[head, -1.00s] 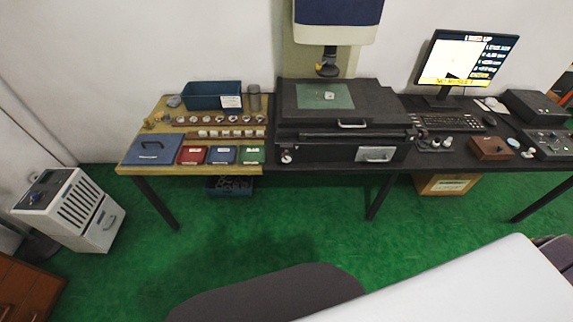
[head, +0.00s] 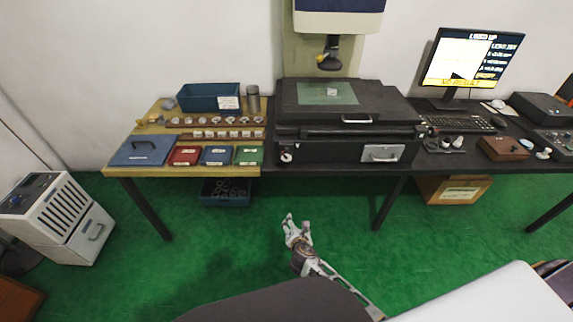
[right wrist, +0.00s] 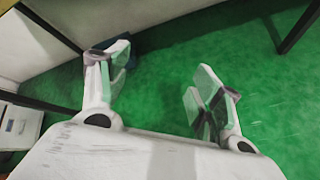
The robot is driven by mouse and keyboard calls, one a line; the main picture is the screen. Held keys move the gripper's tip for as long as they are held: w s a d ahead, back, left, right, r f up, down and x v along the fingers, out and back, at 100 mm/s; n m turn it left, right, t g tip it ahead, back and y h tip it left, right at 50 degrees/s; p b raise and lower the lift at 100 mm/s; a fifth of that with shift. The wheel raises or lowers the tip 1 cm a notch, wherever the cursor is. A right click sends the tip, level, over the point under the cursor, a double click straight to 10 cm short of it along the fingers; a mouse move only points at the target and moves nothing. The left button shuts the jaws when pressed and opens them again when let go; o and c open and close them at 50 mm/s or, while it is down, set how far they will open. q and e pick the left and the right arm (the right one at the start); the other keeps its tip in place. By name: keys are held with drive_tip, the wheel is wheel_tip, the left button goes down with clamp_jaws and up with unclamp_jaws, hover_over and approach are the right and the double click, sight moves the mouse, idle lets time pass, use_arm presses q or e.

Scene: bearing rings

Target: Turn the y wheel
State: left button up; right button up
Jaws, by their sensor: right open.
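The dark measuring machine (head: 330,150) stands on the black table, with a glass stage (head: 345,92) on top carrying a small pale part (head: 331,91). A small round pale knob (head: 286,157) is on the left of its front face, and a silver handle plate (head: 382,153) is on the right. I cannot tell for sure which is the y wheel. My right gripper (head: 297,218) is open and empty, over the green floor in front of the table and below the knob. In the right wrist view its fingers (right wrist: 158,82) are spread apart. My left gripper is not in view.
A wooden bench (head: 118,165) at left holds a blue bin (head: 209,98), rows of rings and coloured boxes. A monitor (head: 472,62) and keyboard (head: 460,124) are at right. A blue crate (head: 226,193) and cardboard box (head: 452,190) are under the tables. Floor in front is clear.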

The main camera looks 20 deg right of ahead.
drive_tip(key=w+a+r+n+t+h+b, duration=0.1)
drive_tip(key=w+r+n+t+b, duration=0.3)
drive_tip(key=r, duration=0.6)
drive_tip(key=n+t+h+b, duration=0.2)
drive_tip(key=n+b, duration=0.1)
approach(287, 159)
drive_tip(key=s, duration=0.3)
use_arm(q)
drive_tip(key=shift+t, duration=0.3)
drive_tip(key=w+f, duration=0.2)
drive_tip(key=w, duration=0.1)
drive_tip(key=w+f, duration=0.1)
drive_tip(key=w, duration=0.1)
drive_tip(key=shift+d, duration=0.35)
use_arm(e)
drive_tip(key=shift+a+r, duration=0.15)
drive_tip(key=shift+a, duration=0.2)
drive_tip(key=shift+w, duration=0.15)
